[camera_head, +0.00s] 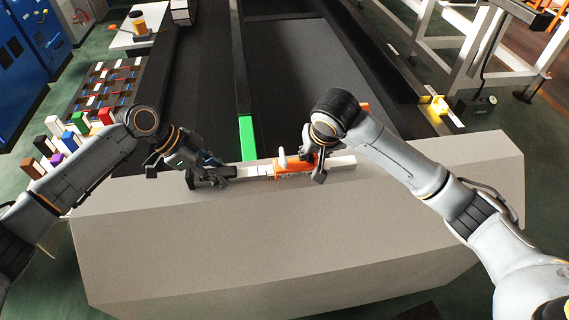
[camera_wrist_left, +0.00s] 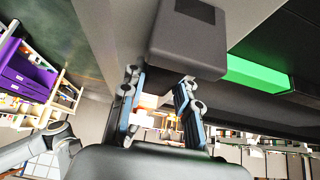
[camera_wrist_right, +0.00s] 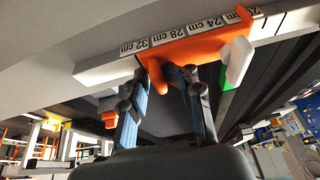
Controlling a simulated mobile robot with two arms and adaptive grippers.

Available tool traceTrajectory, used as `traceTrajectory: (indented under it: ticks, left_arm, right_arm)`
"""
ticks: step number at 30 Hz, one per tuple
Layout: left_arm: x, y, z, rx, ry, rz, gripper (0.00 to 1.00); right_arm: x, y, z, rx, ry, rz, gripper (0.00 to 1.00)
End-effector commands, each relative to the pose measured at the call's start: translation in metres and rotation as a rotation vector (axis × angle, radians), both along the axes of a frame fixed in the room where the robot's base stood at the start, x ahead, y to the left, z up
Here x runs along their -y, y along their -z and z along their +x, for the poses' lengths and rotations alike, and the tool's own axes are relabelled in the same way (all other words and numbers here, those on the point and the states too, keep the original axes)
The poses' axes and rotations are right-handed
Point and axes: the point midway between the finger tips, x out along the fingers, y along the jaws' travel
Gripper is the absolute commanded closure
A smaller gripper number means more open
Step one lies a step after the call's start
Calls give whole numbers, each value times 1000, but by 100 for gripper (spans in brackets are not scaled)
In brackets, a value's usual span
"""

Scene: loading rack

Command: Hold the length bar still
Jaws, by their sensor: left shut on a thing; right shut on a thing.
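The length bar (camera_head: 343,161) is a long pale bar lying along the top of a grey beam. The right wrist view shows centimetre marks on the bar (camera_wrist_right: 100,66).
The wide grey beam (camera_head: 270,235) crosses in front of me. Behind it lie a dark bed and a bright green strip (camera_head: 246,138). Coloured blocks (camera_head: 70,137) stand at the left. White frames (camera_head: 440,50) stand at the right.

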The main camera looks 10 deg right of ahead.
Motion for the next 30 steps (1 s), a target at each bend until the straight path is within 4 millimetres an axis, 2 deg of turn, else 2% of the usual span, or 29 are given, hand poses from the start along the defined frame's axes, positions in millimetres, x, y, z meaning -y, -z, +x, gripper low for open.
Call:
traceTrajectory:
  ticks: [1, 30]
  left_arm:
    - [0, -3, 3, 7, -5, -3, 100]
    - [0, -2, 2, 5, -3, -3, 100]
  right_arm:
    - [1, 8, -5, -23, 0, -7, 100]
    - [35, 9, -6, -24, 1, -8, 100]
